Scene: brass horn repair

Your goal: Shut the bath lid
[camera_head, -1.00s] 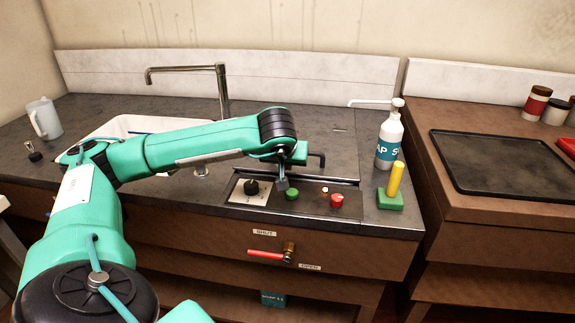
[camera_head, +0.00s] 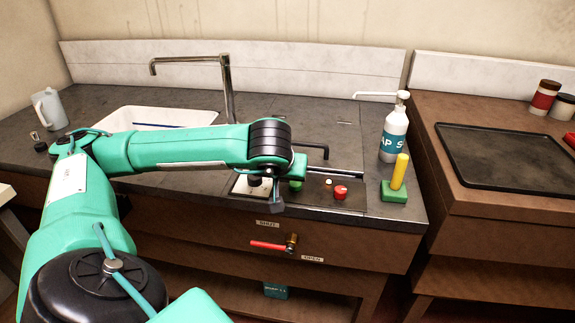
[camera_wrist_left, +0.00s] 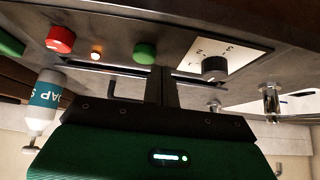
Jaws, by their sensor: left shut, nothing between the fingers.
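The bath lid (camera_head: 338,142) looks like the dark panel lying level with the grey counter behind the control strip. My right gripper is out of view.
The control strip carries a dial (camera_wrist_left: 214,68), a green button (camera_head: 296,186) and a red knob (camera_head: 340,192). A soap bottle (camera_head: 394,133) and a green block with yellow peg (camera_head: 398,181) stand right. A tap (camera_head: 228,85), white basin (camera_head: 150,117) and red-handled valve (camera_head: 268,245) are nearby.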

